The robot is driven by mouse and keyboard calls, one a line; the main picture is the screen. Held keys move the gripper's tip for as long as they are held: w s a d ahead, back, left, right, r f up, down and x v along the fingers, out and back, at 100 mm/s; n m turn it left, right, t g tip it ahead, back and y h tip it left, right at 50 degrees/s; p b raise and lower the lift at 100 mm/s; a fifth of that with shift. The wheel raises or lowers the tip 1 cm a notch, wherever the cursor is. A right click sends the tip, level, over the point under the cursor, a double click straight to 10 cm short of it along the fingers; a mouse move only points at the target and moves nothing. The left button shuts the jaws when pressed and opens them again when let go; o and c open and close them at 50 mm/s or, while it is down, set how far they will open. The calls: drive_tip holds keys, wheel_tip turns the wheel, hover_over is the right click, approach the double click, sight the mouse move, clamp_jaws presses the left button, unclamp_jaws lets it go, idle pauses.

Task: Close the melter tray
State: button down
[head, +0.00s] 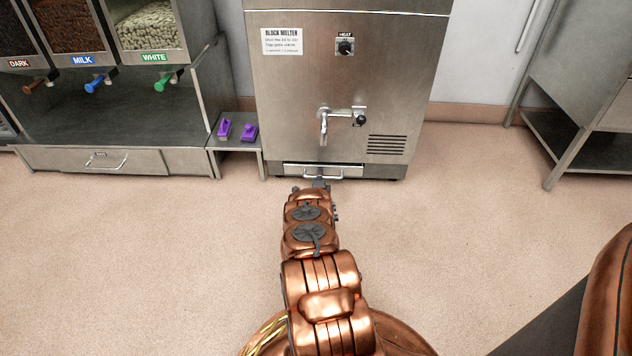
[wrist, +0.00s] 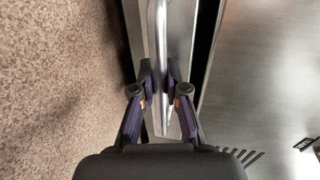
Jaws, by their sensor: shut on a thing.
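The block melter (head: 340,90) is a steel cabinet at the back centre in the head view. Its tray (head: 345,168) is a low drawer at the cabinet's foot, with a bar handle. The tray front (wrist: 188,30) also shows in the wrist view, with the handle (wrist: 162,45) running along it. My gripper (wrist: 161,85) is shut on the tray handle, with one finger on each side of the bar. In the head view my arm hides part of the tray, so how far out it stands is hard to tell.
A low side shelf (head: 232,145) with two purple things (head: 237,129) stands left of the melter. Chocolate dispensers (head: 110,85) are at the left. A steel table (head: 575,130) stands at the right. The floor (head: 450,210) around my arm is clear.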

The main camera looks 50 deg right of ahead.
drive_tip(key=shift+w+d, duration=0.1)
drive_tip(key=c, duration=1.2)
unclamp_jaws()
drive_tip(key=shift+v, duration=6)
